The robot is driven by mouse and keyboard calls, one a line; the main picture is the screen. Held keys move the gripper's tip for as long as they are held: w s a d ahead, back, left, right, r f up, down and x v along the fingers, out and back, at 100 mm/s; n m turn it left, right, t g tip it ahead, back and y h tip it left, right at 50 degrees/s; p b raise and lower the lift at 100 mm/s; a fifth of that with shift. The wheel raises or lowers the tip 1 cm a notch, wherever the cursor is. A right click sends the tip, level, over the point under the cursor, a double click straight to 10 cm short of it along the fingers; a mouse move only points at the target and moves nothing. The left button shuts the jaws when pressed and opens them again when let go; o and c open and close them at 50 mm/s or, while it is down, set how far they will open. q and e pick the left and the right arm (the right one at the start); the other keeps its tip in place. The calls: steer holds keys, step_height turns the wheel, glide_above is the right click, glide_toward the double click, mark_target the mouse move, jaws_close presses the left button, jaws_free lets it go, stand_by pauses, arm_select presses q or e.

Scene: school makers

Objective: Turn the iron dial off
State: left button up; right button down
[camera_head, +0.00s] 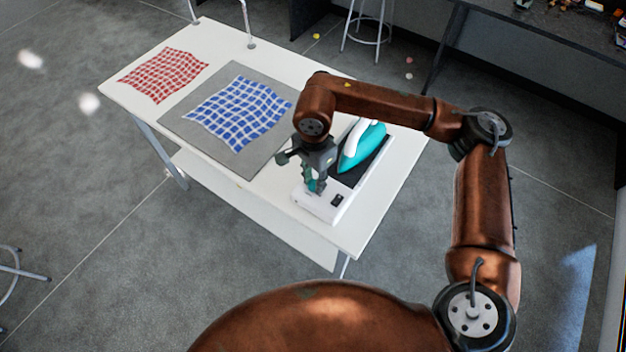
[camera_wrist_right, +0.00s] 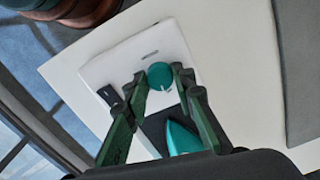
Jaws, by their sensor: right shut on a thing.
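The iron station (camera_head: 322,205) is a white box with a dark top plate, standing on the white table near its right end. A teal iron (camera_head: 362,147) with a white handle rests on the dark plate; its teal tip also shows in the right wrist view (camera_wrist_right: 183,138). The round teal dial (camera_wrist_right: 160,76), with a light pointer mark, is on the white front part. My right gripper (camera_wrist_right: 159,74) is shut on the dial, a fingertip at each side. In the head view the right gripper (camera_head: 314,186) hides most of the dial. My left gripper is not in view.
A black rocker switch (camera_head: 337,200) is beside the dial on the station. A grey mat (camera_head: 177,122) with a blue checked cloth (camera_head: 240,110) lies left of the station. A red checked cloth (camera_head: 163,75) lies at the table's far left. A stool (camera_head: 368,33) stands behind.

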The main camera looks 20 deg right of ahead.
mark_target(314, 184)
steer(key=shift+n+b, duration=0.5)
steer(key=shift+n, duration=0.6)
steer(key=shift+r, duration=0.1)
steer(key=c, duration=1.6)
jaws_free()
step_height(314, 184, up, 12)
